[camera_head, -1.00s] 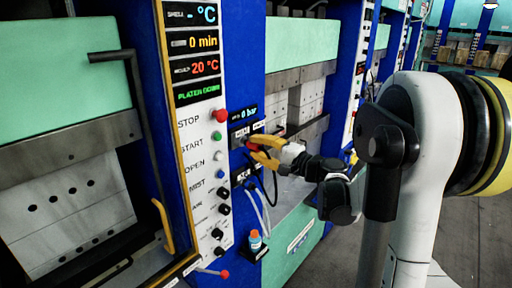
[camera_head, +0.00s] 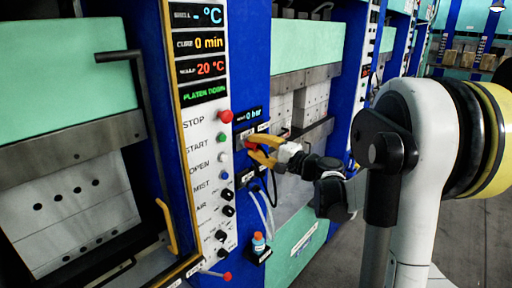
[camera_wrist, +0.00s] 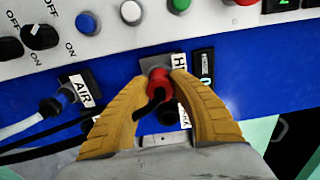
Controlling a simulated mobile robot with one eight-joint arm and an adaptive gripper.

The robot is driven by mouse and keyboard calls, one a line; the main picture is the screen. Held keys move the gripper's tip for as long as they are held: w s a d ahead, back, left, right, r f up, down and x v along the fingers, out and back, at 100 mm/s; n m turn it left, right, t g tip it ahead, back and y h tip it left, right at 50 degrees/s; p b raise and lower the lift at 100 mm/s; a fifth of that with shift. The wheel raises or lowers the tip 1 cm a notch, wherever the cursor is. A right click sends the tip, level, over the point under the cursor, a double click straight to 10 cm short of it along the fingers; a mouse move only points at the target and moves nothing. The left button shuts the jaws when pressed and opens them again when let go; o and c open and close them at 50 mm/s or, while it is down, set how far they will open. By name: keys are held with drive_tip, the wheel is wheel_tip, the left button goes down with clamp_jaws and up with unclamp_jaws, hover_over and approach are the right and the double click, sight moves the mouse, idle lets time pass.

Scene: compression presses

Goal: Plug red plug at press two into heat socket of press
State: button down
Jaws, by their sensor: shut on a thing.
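My gripper (camera_head: 262,151) has yellow fingers and is shut on the red plug (camera_wrist: 160,88). In the wrist view, the plug sits between the fingertips, right at the grey heat socket (camera_wrist: 154,66) on the blue panel. The socket's label beside it is partly covered by the fingers. I cannot tell how deep the plug sits in the socket. In the head view the red plug (camera_head: 252,146) shows as a small red spot at the fingertips, against the press panel below the pressure display.
The control panel (camera_head: 212,165) with buttons and knobs stands left of the gripper. A small orange-capped bottle (camera_head: 258,243) rests on a black bracket below. Grey floor is open at right.

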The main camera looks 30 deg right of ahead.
drive_tip(key=shift+w, duration=0.15)
drive_tip(key=c, duration=1.2)
unclamp_jaws()
drive_tip(key=shift+w+a, duration=0.1)
drive_tip(key=shift+o, duration=0.2)
drive_tip(key=v, duration=1.2)
